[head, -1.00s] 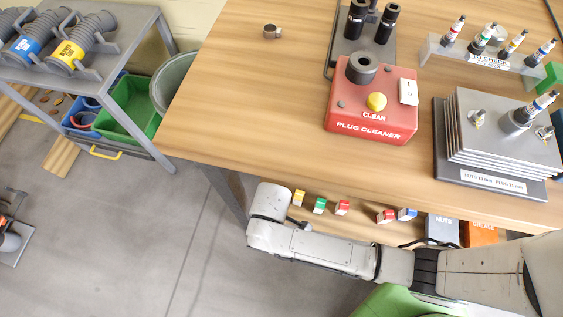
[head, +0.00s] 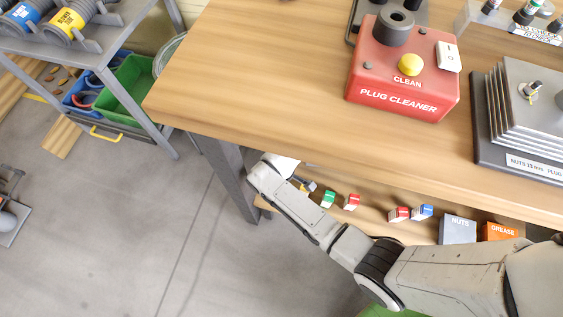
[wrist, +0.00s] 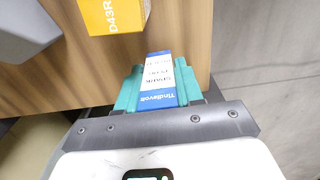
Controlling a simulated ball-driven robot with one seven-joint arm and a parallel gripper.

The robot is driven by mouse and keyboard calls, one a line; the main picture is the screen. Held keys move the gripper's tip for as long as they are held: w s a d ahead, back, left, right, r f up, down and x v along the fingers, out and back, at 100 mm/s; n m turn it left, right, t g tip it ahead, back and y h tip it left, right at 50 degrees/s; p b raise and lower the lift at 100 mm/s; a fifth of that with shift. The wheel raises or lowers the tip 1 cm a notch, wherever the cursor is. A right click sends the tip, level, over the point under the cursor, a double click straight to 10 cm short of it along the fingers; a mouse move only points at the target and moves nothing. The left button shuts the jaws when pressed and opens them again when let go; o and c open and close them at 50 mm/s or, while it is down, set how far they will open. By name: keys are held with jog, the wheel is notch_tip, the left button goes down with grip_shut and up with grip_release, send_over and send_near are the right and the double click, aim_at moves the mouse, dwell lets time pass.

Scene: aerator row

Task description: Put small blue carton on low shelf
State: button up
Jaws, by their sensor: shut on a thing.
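My gripper (wrist: 159,90) is shut on a small blue carton (wrist: 157,58) with a white label, seen in the wrist view between the teal fingers. The carton lies over the wooden low shelf (wrist: 185,30); I cannot tell whether it touches the boards. The low shelf (head: 375,225) runs under the table. A yellow carton (wrist: 112,14) stands close to the held one, apart from it.
Green (head: 328,199), red (head: 352,202), another red (head: 398,214) and another blue carton (head: 422,212) stand along the shelf, then a grey nuts box (head: 457,229) and an orange grease box (head: 499,232). A table leg (head: 228,170) and the tabletop edge (head: 330,160) are close to my arm.

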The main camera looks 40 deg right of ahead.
jog(key=shift+f, duration=0.4)
jog(key=shift+f, duration=0.2)
jog(key=o, duration=1)
jog(key=shift+o, duration=0.2)
notch_tip(320, 180, up, 12)
jog(key=p, duration=0.5)
jog(key=shift+r, duration=0.2)
